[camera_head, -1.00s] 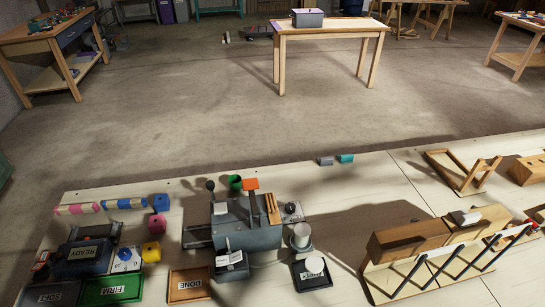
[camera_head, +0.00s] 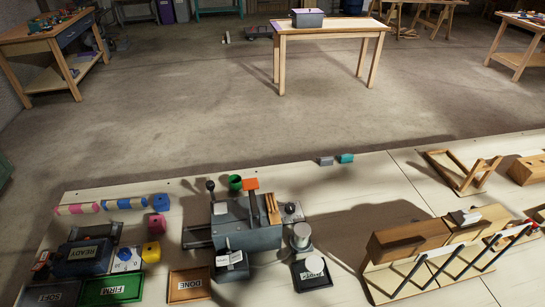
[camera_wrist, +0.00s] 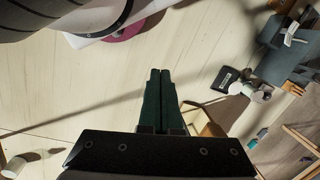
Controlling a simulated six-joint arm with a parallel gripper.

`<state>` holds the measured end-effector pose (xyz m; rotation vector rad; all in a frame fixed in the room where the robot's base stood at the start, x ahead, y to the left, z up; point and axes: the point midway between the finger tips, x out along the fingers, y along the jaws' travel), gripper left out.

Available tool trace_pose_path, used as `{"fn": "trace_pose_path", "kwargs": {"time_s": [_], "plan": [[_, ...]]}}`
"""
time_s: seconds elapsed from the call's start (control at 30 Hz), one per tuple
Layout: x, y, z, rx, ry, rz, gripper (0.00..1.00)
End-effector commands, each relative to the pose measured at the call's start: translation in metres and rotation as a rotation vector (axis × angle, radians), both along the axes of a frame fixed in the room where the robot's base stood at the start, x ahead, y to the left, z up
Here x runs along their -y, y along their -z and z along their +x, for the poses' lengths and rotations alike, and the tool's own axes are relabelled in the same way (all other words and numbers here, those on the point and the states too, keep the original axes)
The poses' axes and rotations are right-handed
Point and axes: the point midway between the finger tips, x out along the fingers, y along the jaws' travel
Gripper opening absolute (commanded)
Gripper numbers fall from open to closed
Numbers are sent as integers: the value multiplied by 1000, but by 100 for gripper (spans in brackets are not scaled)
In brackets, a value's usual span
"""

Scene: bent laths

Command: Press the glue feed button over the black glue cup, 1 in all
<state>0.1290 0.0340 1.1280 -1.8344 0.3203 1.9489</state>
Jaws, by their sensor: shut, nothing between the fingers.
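My gripper (camera_wrist: 160,76) shows in the wrist view as two dark green fingers side by side, shut and empty, above the pale bench top. It is out of the head view. I cannot make out a black glue cup or its feed button for certain in either view. In the head view a grey machine (camera_head: 255,238) stands mid-bench, with an orange-topped lever (camera_head: 250,184) and a green cup (camera_head: 235,183) behind it. The machine also shows at the right of the wrist view (camera_wrist: 285,68), well away from my fingers.
A white cylinder (camera_head: 301,236) and a black tray (camera_head: 306,280) stand right of the machine. Trays marked DONE (camera_head: 188,285) and FIRM (camera_head: 112,288) lie left. A wooden rack with dark bars (camera_head: 440,255) stands at right. A pink disc (camera_wrist: 125,32) shows in the wrist view.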

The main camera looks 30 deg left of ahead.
Motion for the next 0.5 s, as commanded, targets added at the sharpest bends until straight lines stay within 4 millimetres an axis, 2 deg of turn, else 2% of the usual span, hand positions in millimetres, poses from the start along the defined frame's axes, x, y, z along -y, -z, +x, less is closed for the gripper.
{"fn": "trace_pose_path", "kwargs": {"time_s": [0.17,0.27,0.37,0.5], "plan": [[0,0,0,0,-2,-1,0],[1,-3,10,14,-89,-27,0],[0,-12,41,57,-342,-108,0],[-23,-25,104,145,-819,-254,0]]}}
